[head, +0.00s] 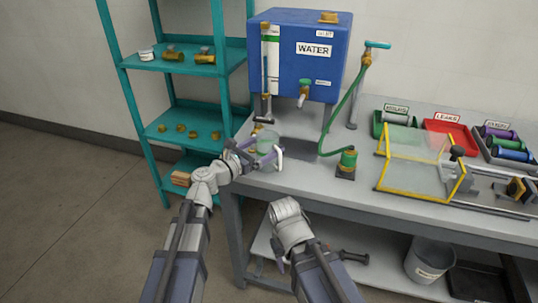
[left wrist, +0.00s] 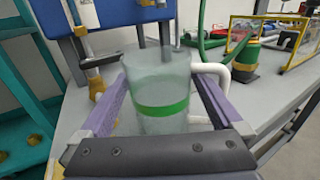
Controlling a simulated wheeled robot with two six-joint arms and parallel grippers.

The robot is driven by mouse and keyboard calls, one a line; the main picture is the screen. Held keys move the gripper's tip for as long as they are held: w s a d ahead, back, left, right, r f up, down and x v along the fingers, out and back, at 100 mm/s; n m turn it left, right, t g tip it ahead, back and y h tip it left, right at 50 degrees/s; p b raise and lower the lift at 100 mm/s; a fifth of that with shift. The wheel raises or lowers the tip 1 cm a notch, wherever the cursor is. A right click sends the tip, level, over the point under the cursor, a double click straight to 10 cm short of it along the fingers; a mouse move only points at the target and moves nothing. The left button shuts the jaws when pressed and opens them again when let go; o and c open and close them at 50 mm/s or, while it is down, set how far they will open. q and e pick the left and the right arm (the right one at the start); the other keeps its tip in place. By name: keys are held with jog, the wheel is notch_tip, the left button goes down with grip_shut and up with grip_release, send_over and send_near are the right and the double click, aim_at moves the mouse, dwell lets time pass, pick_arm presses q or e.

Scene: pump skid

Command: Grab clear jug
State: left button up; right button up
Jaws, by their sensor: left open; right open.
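The clear jug (head: 266,143) stands on the left end of the grey bench, below the blue water tank. In the left wrist view the jug (left wrist: 160,85) is translucent with a green band and a white handle at its right. My left gripper (head: 258,156) is open, with one purple finger on each side of the jug. I cannot tell whether the fingers touch it. My right gripper (head: 280,262) is low in front of the bench, mostly hidden behind its own wrist, with no object seen in it.
The blue water tank (head: 290,75) with a small tap (head: 303,92) stands behind the jug. A green hose (head: 346,105) runs down to a brass-and-green fitting (head: 347,162) to the right. A yellow-framed clear guard (head: 410,175) stands further right. A teal shelf (head: 172,66) is at the left.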

aim_at(275, 139)
pick_arm(q)
jog(key=x, duration=0.3)
jog(key=shift+w, duration=0.1)
jog(key=c, duration=1.1)
jog(key=shift+r, duration=0.1)
notch_tip(275, 139, up, 10)
jog(key=p, duration=1)
